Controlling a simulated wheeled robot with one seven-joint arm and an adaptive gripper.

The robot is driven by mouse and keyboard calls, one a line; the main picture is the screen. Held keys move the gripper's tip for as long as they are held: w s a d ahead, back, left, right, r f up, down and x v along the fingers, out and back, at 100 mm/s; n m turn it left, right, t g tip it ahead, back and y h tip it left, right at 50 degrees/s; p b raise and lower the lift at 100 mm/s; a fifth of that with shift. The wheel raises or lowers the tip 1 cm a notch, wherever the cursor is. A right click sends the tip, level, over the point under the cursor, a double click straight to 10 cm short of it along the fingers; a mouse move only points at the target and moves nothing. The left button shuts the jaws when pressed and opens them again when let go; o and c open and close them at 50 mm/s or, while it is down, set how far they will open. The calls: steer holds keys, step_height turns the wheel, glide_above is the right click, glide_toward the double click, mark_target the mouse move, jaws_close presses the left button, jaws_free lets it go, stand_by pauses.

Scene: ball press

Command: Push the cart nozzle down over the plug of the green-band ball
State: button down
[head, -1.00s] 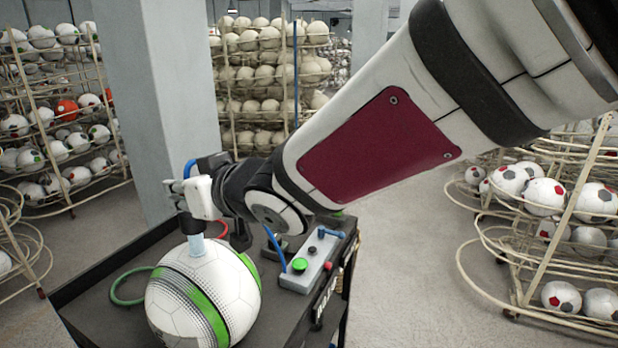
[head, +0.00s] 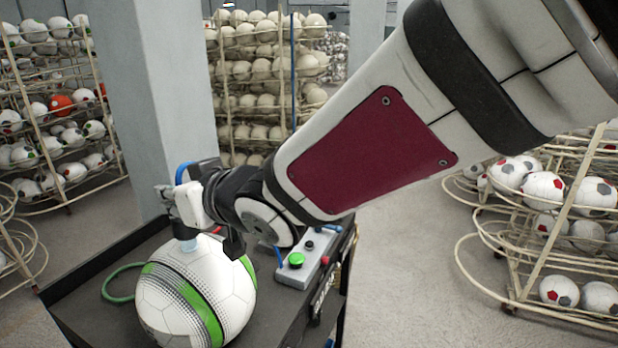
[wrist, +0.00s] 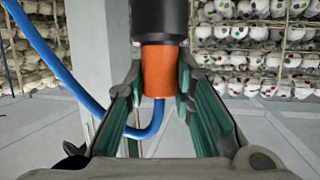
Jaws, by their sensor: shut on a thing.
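The green-band ball (head: 196,292), white with green stripes and dark dots, sits on the dark cart (head: 100,258). My gripper (wrist: 160,88) is shut on the nozzle, around its orange collar (wrist: 158,70); a black body and a blue hose (wrist: 45,48) join it. In the head view my gripper (head: 188,208) is above the top of the ball.
A grey control box (head: 303,262) with a green button stands right of the ball. A green hose (head: 112,283) lies left of it. A grey pillar (head: 155,110) rises behind the cart. Racks of balls (head: 540,230) stand right, left and behind.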

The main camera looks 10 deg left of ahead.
steer(key=shift+f+b, duration=0.3)
steer(key=shift+f, duration=0.3)
steer(key=c, duration=1.3)
jaws_free()
steer(key=shift+d, duration=0.1)
steer(key=v, duration=1.2)
